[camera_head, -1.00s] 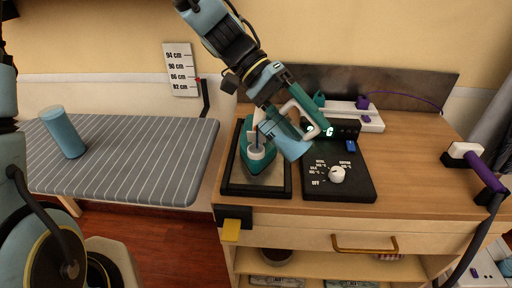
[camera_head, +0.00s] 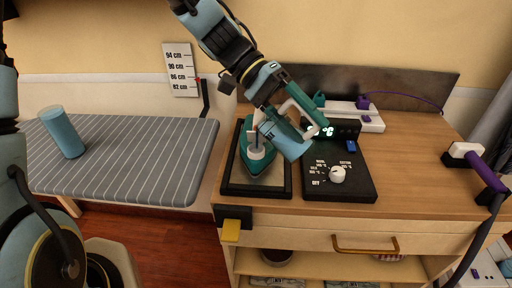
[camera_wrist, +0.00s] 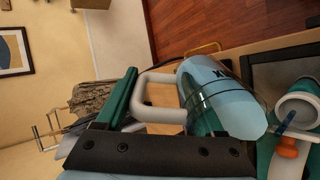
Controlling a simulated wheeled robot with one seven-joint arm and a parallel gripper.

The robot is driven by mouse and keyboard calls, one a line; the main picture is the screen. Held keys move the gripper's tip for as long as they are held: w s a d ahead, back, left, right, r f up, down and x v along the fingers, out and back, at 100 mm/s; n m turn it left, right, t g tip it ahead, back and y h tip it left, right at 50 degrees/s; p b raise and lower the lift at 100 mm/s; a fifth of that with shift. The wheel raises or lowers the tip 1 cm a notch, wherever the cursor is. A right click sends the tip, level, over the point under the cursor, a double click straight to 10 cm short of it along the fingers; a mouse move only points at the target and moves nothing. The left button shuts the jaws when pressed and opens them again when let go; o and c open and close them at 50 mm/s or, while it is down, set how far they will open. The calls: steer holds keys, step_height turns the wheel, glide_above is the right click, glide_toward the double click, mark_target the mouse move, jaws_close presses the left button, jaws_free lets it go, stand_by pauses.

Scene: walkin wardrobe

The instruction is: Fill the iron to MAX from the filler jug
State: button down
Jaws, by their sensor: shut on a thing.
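The filler jug (camera_head: 285,141) is light blue with a white handle (camera_wrist: 155,112). My gripper (camera_head: 282,98) is shut on this handle and holds the jug tilted above the right side of the iron. In the wrist view the jug body (camera_wrist: 215,92) carries dark lettering, partly cut off. The teal iron (camera_head: 251,163) rests on a dark-framed pad, with a white round filler collar (camera_head: 256,153) on top. A thin blue streak (camera_wrist: 287,121) shows at the collar in the wrist view; I cannot tell whether it is water. The iron's water level and MAX mark are not readable.
A black control panel with a white knob (camera_head: 337,174) lies right of the iron. A small lit display (camera_head: 345,129) stands behind it. A striped ironing board (camera_head: 150,150) with a blue cylinder (camera_head: 62,132) is at left. A purple-handled item (camera_head: 485,172) is at right.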

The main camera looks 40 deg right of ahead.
mark_target(304, 134)
steer(key=shift+w+a+r+g+h+b, duration=0.1)
steer(key=shift+w+g+h+b, duration=0.2)
steer(key=shift+g+b, duration=0.15)
stand_by(2.1)
steer(key=shift+s+r+p, duration=0.15)
steer(key=shift+s+p, duration=0.05)
steer(key=shift+p, duration=0.2)
steer(key=shift+s+d+r+t+y+p, duration=0.2)
steer(key=shift+s+t+y+p, duration=0.25)
steer(key=shift+t+p, duration=0.35)
steer(key=f, duration=0.1)
steer(key=f+t, duration=0.1)
steer(key=f+t+b, duration=0.1)
steer(key=shift+s+d+f+y, duration=0.15)
steer(key=shift+s+y, duration=0.2)
steer(key=shift+f+t, duration=0.35)
steer(key=shift+t, duration=0.1)
